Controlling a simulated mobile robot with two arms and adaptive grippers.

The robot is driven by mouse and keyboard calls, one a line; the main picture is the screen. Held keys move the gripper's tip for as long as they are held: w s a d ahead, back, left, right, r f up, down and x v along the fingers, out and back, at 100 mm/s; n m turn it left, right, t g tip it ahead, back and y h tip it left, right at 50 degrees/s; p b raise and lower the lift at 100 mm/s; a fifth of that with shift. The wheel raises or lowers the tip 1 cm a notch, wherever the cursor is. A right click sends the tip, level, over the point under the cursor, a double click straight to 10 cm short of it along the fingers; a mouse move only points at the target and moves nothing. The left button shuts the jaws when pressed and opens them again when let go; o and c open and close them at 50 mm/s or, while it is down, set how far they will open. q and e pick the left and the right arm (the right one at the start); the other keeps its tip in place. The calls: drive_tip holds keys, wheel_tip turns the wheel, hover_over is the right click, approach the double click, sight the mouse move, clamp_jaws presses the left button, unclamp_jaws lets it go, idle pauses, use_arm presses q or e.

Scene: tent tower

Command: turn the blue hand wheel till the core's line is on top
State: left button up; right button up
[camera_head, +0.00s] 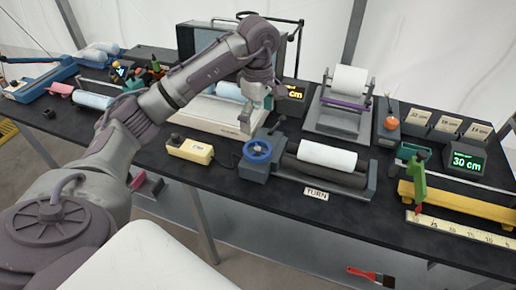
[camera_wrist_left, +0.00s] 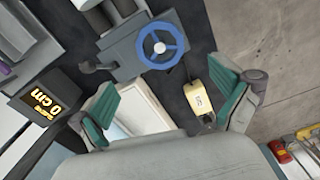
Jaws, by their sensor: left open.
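The blue hand wheel (camera_head: 257,151) sits on the grey housing (camera_head: 256,171) of a roller stand in the middle of the table. It also shows in the left wrist view (camera_wrist_left: 160,46), at the top centre. The white core (camera_head: 326,157) lies on two dark rollers right of the wheel; I see no line on its visible side. My left gripper (camera_head: 260,108) is behind and above the wheel in the head view, apart from it. In the left wrist view its green-padded fingers (camera_wrist_left: 168,107) are spread wide with nothing between them. My right gripper is not in view.
A TURN label (camera_head: 316,194) lies in front of the stand. A yellow box (camera_head: 190,150) sits left of the wheel. A dark crank knob (camera_head: 275,125) rises behind the wheel. A green-handled tool (camera_head: 418,182) stands at right.

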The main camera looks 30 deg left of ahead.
sight(258, 149)
use_arm(q)
wheel_tip(258, 149, down, 12)
drive_tip(key=p, duration=0.2)
drive_tip(key=shift+r+p, duration=0.15)
drive_tip(key=shift+p, duration=0.2)
drive_tip(key=shift+c, duration=0.2)
drive_tip(key=c, duration=0.9)
